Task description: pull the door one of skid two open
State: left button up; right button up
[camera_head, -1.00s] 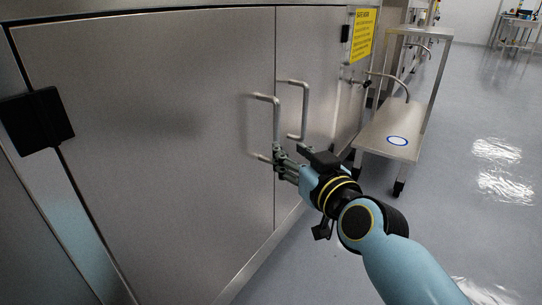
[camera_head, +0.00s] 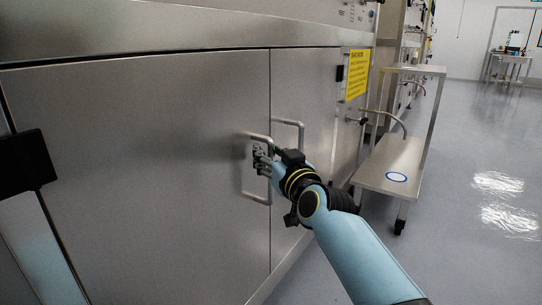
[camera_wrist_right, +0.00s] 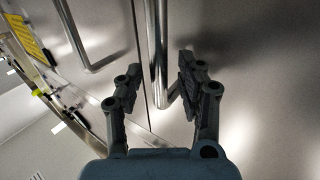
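Two steel cabinet doors stand side by side and shut: a wide left door (camera_head: 150,150) and a narrower right door (camera_head: 303,85). Each has a bent-bar handle near the seam; the left door's handle (camera_head: 256,197) and the right door's handle (camera_head: 290,123). No marking shows which is door one. My right gripper (camera_head: 261,157) is at the middle of the left door's handle. In the right wrist view its fingers (camera_wrist_right: 158,82) are apart, with the handle bar (camera_wrist_right: 153,40) between them and gaps on both sides. My left gripper is out of view.
A steel step cart (camera_head: 388,170) with a blue oval mark stands right of the cabinet. A yellow sign (camera_head: 357,74) is at the right door's far side. A black hinge (camera_head: 27,160) is at the left door's left edge. Open floor lies at the right.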

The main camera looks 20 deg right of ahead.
grip_shut()
jog(key=shift+f, duration=0.1)
dwell(0.5)
